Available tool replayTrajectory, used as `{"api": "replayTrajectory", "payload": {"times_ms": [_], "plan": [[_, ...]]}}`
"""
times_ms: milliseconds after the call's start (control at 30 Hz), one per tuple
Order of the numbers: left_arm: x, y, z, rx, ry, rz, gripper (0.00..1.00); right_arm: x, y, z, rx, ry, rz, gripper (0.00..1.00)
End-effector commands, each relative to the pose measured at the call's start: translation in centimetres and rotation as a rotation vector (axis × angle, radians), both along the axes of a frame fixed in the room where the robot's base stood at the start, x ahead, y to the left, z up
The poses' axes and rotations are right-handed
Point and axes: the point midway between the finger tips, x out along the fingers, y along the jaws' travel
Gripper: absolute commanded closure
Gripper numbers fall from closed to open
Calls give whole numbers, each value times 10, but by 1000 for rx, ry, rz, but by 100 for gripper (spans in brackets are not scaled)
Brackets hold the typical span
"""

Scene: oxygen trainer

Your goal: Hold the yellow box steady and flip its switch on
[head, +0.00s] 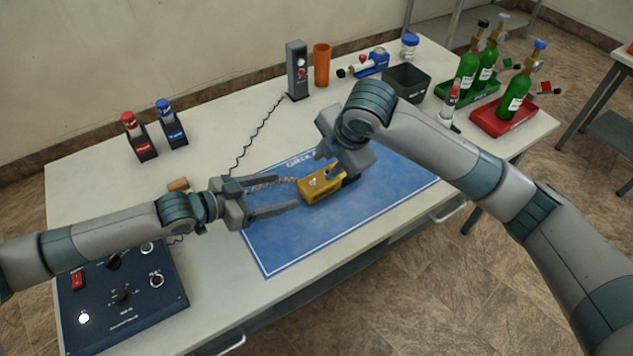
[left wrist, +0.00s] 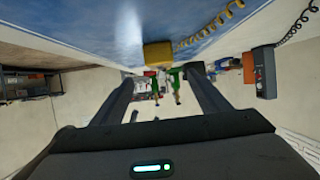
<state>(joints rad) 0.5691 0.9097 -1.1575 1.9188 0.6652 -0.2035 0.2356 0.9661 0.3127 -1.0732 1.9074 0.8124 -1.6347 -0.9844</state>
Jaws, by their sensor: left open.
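The yellow box (head: 316,189) lies on the blue mat (head: 290,245) with a coiled yellow cord at its left end. In the left wrist view the box (left wrist: 157,53) shows beyond and between my left fingers. My left gripper (head: 285,193) is open and empty, low over the mat just left of the box, its fingers pointing at it. My right gripper (head: 337,172) reaches down over the box's right part. Its hand and arm hide its fingertips, so I cannot tell whether they grip the box. The switch is too small to make out.
A dark control panel (head: 122,300) is at the front left, below my left arm. A grey handset (head: 297,70), an orange cup (head: 321,65) and a black bin (head: 406,83) stand behind the mat. Green bottles (head: 515,85) stand at the right. The mat's front left part is clear.

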Motion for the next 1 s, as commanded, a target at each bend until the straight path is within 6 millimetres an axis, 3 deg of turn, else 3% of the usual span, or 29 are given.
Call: {"api": "replayTrajectory", "payload": {"times_ms": [700,1000], "plan": [[67,-85,-44,0,-1,0,31,0,0,0,0,0,0,69],[82,-103,-54,0,0,0,31,0,0,0,0,0,0,69]]}}
